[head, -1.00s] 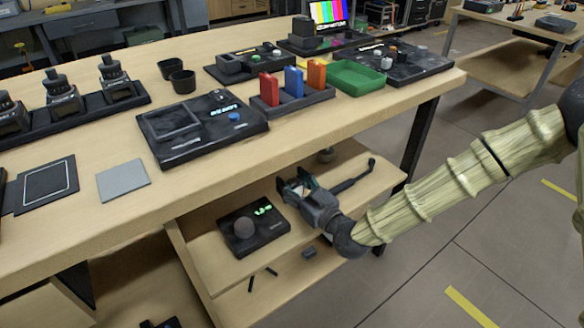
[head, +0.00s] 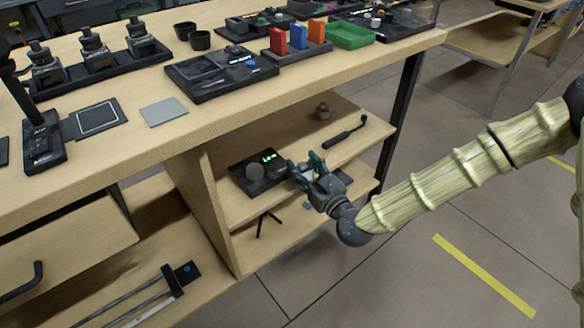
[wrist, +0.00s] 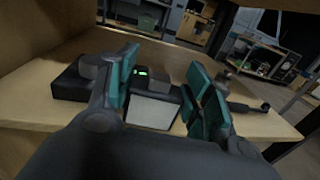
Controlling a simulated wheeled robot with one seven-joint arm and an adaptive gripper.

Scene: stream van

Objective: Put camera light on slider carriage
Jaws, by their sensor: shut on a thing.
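My gripper (head: 318,165) is over the open shelf under the workbench. In the wrist view its teal-padded fingers (wrist: 165,90) are shut on a small dark box with a pale flat front panel, the camera light (wrist: 152,112). In the head view the light is mostly hidden by the gripper. A slider with two pale rails (head: 148,300) lies on the lower left shelf, partly cut off by the frame's bottom edge. A black block (head: 186,272) stands at its right end; I cannot tell whether it is the carriage.
A black device with a knob and green display (head: 258,172) sits on the shelf left of my gripper. A black handle-like rod (head: 345,132) lies behind. A small tripod (head: 267,222) stands on the lower shelf. The bench top (head: 230,105) and an upright panel (head: 200,200) border the space.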

